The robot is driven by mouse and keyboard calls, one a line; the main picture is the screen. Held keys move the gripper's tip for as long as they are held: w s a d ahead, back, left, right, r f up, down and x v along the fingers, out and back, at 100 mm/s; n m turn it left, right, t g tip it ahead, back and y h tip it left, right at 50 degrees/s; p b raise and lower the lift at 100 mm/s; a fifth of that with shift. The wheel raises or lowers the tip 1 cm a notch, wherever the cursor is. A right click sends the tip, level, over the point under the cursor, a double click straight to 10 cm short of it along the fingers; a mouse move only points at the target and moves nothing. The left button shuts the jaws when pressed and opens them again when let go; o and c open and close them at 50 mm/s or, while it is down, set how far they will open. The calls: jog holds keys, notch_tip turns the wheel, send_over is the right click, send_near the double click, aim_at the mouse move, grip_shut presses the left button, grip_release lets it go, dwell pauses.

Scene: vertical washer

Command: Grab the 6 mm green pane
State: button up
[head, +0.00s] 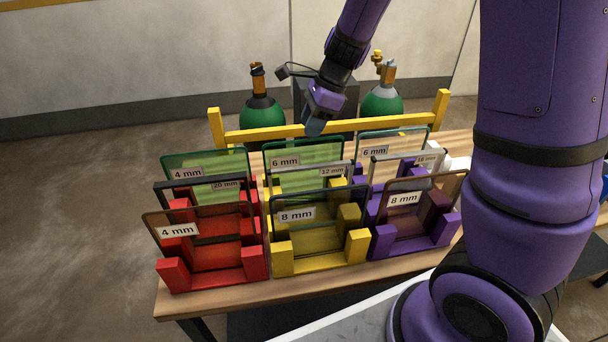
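A green-tinted pane (322,153) with a "6 mm" label stands upright in the back row, in the middle of the racks. Another pane (407,141) marked "6 mm" stands at the back right and looks paler and clearer. My gripper (314,127) hangs just above or behind the top edge of the middle green pane. I see it nearly edge-on, so its opening is hidden. I cannot tell whether it touches the pane.
The wooden table (200,302) holds red racks (218,258), yellow racks (318,262) and purple racks (415,243) with several close-set panes. A yellow rail (235,137) and green gas cylinders (262,112) stand behind. Open floor lies at left.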

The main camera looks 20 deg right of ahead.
aim_at(301, 148)
jog(key=shift+x, duration=3.35)
jog(key=shift+f, duration=0.25)
jog(key=shift+c, duration=0.2)
grip_shut()
